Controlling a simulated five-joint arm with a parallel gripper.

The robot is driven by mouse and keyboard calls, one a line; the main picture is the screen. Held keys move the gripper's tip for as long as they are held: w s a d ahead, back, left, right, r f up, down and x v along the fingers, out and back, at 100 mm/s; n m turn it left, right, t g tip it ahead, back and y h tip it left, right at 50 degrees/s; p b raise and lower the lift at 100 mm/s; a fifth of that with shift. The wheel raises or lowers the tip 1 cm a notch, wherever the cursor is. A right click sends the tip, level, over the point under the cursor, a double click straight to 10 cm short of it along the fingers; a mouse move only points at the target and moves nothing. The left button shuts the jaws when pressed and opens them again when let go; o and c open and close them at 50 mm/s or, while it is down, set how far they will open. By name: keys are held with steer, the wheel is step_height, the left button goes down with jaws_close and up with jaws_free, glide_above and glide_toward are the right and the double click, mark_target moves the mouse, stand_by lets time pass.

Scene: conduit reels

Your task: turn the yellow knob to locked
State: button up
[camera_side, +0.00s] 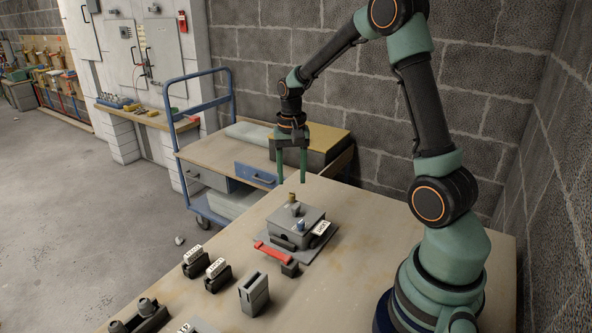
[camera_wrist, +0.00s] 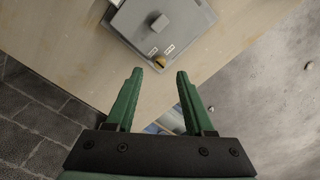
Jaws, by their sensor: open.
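The yellow knob (camera_side: 292,197) is a small brass-coloured knob near the far edge of a grey box (camera_side: 285,231) on the table. In the wrist view the knob (camera_wrist: 160,61) sits by the box edge, with two small white labels (camera_wrist: 161,49) beside it; their text is too small to read. My gripper (camera_side: 291,181) is open and empty, fingers pointing down, above the far side of the box. In the wrist view the knob appears just beyond the gap between my fingertips (camera_wrist: 160,73). The knob is apart from both fingers.
Several dark holders and a grey block (camera_side: 254,294) stand nearer. A blue trolley (camera_side: 207,151) stands behind. The table's right side is clear.

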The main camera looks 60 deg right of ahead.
mark_target(291, 195)
step_height(291, 195, up, 7)
stand_by(0.3)
steer(key=shift+r, duration=0.1)
steer(key=s+a+r+n+t, duration=0.2)
steer(key=s+a+n, duration=0.3)
steer(key=a, duration=0.3)
steer(key=s+a+r+n+t, duration=0.3)
steer(key=s+a+r+n, duration=0.1)
steer(key=a, duration=0.4)
steer(key=shift+s+n+t, duration=0.3)
steer(key=shift+s+n, duration=0.2)
steer(key=shift+n, duration=0.2)
steer(key=shift+d, duration=0.1)
